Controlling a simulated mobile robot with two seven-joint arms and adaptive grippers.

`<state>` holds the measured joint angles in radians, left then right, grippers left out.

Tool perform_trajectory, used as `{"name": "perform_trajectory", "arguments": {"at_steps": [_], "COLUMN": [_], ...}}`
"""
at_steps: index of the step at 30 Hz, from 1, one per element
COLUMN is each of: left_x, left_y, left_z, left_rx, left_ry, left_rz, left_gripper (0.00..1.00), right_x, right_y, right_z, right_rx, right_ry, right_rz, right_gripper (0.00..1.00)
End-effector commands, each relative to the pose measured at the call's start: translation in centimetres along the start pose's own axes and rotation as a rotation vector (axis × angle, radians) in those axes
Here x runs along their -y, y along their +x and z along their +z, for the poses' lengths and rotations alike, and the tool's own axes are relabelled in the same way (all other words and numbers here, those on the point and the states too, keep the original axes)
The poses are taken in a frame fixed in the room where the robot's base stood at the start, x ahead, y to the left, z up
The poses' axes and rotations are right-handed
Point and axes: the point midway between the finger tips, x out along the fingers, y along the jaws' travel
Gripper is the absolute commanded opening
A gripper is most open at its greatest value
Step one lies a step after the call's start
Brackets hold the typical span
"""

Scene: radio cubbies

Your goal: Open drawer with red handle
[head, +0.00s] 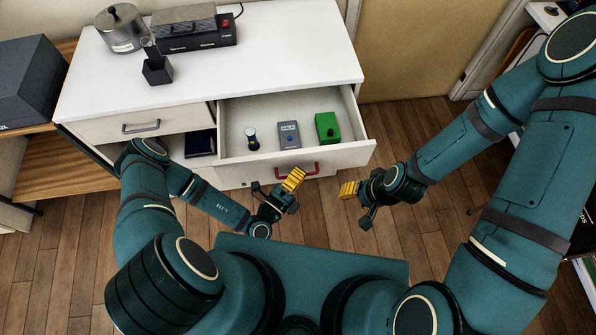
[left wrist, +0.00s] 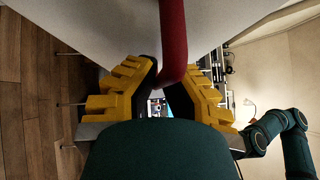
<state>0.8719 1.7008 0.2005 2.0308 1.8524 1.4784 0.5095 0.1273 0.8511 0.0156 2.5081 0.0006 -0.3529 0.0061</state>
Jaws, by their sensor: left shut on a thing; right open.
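The drawer with the red handle (head: 313,167) is pulled well out of the white cabinet, and its inside (head: 350,128) is open to view. My left gripper (head: 294,180) is at the drawer's front, shut on the red handle and hiding part of it. In the left wrist view the red handle (left wrist: 173,45) runs down between the two yellow fingers (left wrist: 165,95). My right gripper (head: 347,190) is open and empty, to the right of the handle and apart from the drawer.
A dumbbell-shaped item (head: 252,138), a grey device (head: 289,135) and a green box (head: 328,128) lie in the drawer. Another drawer with a grey handle (head: 141,127) is at left. A pot (head: 121,30) and black devices (head: 195,32) stand on the cabinet.

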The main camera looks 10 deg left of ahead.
Motion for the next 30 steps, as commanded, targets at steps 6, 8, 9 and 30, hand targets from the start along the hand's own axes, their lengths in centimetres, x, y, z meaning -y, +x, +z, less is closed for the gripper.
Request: {"name": "perform_trajectory", "arguments": {"at_steps": [6,8,9,30], "left_x": [0.2,0.1,0.1,-0.1], "left_y": [0.1,0.1,0.1,-7.7], "left_z": [-0.2,-0.2,-0.1,0.0], "left_rx": [-0.005,-0.004,-0.003,0.000], "left_ry": [-0.004,-0.003,-0.002,-0.001], "left_rz": [-0.004,-0.003,-0.002,0.002], "left_gripper": [0.40,0.40,0.40,0.40], "right_x": [0.0,0.0,0.0,0.0], "right_y": [0.0,0.0,0.0,0.0], "right_z": [0.0,0.0,0.0,0.0], "right_rx": [0.000,0.000,0.000,0.000], "right_ry": [0.000,0.000,0.000,0.000], "right_rz": [0.000,0.000,0.000,0.000], "right_gripper": [0.47,0.47,0.47,0.47]}}
